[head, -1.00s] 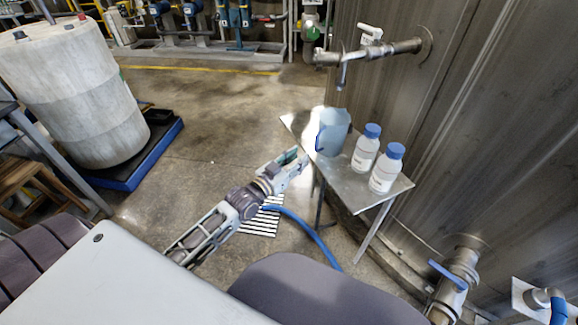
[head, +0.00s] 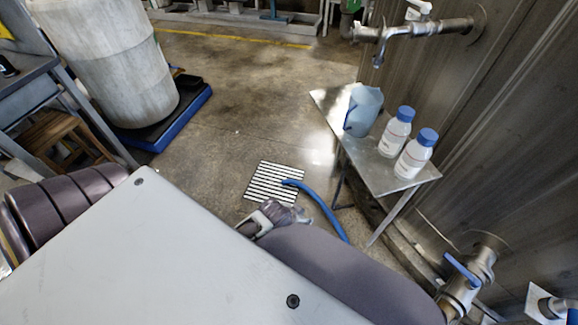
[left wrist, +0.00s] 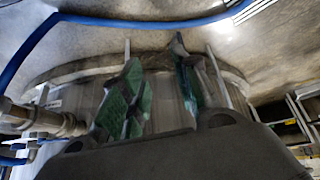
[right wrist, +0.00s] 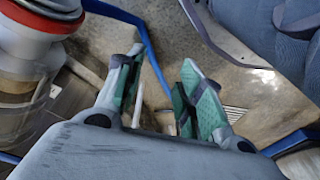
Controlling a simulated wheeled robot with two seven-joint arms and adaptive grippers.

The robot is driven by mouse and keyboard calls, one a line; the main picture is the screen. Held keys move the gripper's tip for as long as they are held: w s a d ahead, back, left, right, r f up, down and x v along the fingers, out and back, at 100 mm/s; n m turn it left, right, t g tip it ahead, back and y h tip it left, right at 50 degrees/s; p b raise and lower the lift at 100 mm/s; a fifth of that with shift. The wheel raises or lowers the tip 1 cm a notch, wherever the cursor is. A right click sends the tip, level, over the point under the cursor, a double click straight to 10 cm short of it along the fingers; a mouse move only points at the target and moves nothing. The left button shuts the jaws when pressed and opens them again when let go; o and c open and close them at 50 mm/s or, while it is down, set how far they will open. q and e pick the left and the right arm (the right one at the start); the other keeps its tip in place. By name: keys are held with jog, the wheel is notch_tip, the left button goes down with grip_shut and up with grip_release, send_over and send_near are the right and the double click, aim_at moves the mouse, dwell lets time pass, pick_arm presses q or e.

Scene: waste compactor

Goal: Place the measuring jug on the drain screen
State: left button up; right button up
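The light blue measuring jug (head: 362,112) stands upright on the small metal table at right in the head view, beside two white bottles. The drain screen (head: 264,192), a striped floor grate, lies on the floor left of the table; a blue hose end rests over its edge. It also shows at the edge of the right wrist view (right wrist: 234,114). My left gripper (left wrist: 155,62) is open with nothing between its green-padded fingers. My right gripper (right wrist: 160,64) is also open and empty.
Two blue-capped bottles (head: 397,130) (head: 416,153) share the metal table (head: 385,172) with the jug. A tap pipe (head: 420,30) juts from the metal wall above. The blue hose (head: 325,212) runs along the floor. A large drum (head: 110,60) stands far left. Floor between is clear.

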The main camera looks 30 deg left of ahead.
pick_arm(q)
jog(key=s+d+f+g+y, duration=0.1)
jog(key=s+f+g, duration=0.3)
jog(key=s, duration=0.6)
jog(key=shift+s+f, duration=0.15)
jog(key=shift+f, duration=0.45)
pick_arm(e)
jog(key=shift+w, duration=0.1)
pick_arm(q)
jog(key=shift+d, duration=0.1)
pick_arm(e)
jog(key=shift+s+f, duration=0.1)
jog(key=shift+s, duration=0.1)
jog(key=shift+s+f, duration=0.15)
jog(key=shift+s, duration=0.3)
jog(key=shift+w, duration=0.15)
